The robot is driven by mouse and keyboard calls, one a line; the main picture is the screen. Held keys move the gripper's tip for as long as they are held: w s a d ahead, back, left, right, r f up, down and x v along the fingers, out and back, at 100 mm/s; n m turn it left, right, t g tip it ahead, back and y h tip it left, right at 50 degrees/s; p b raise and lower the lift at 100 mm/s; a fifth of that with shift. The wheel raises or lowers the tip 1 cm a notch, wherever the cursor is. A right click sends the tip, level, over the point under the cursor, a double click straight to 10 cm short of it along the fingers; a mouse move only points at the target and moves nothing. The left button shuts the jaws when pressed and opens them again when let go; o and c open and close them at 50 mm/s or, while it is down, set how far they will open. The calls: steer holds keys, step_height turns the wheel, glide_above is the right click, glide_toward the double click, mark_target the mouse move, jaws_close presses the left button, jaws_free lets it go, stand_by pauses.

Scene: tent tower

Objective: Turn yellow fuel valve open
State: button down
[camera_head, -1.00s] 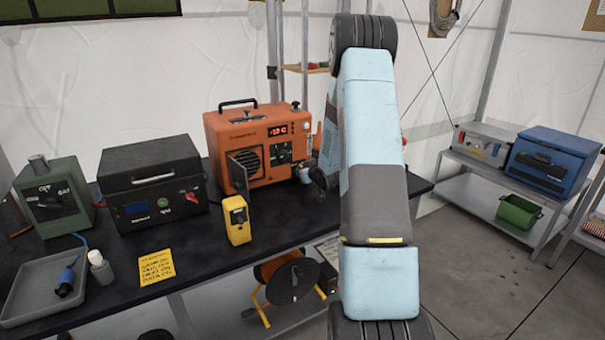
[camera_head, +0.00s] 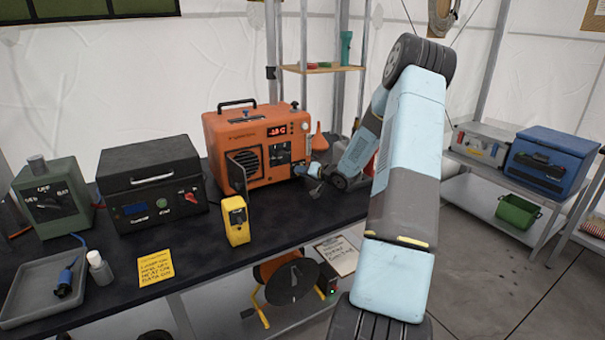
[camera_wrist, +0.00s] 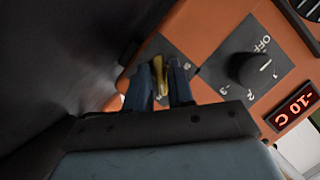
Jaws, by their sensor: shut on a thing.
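The orange heater unit (camera_head: 262,145) stands on the dark bench, with a red digital display on its front. In the wrist view, my gripper (camera_wrist: 163,75) is at the front panel (camera_wrist: 190,50) of this unit. Its two blue-grey fingers are shut on the yellow fuel valve (camera_wrist: 158,72), a narrow yellow lever between them. The fingers hide part of the lever and its base. In the head view, my gripper (camera_head: 315,170) is at the lower right of the heater front, and the valve itself is not clear there.
A black dial (camera_wrist: 250,70) with OFF and number marks sits beside the valve, near the display (camera_wrist: 296,106). A yellow handheld device (camera_head: 236,220) stands on the bench (camera_head: 290,215) in front of the heater. An orange funnel (camera_head: 319,140) is behind my gripper.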

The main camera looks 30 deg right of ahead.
steer(key=shift+f+m+y, duration=0.15)
steer(key=shift+m+y, duration=0.15)
steer(key=shift+m, duration=0.1)
stand_by(0.3)
steer(key=c, duration=1.2)
jaws_free()
steer(key=v, duration=1.3)
steer(key=shift+s+d, duration=0.1)
steer(key=shift+s, duration=0.3)
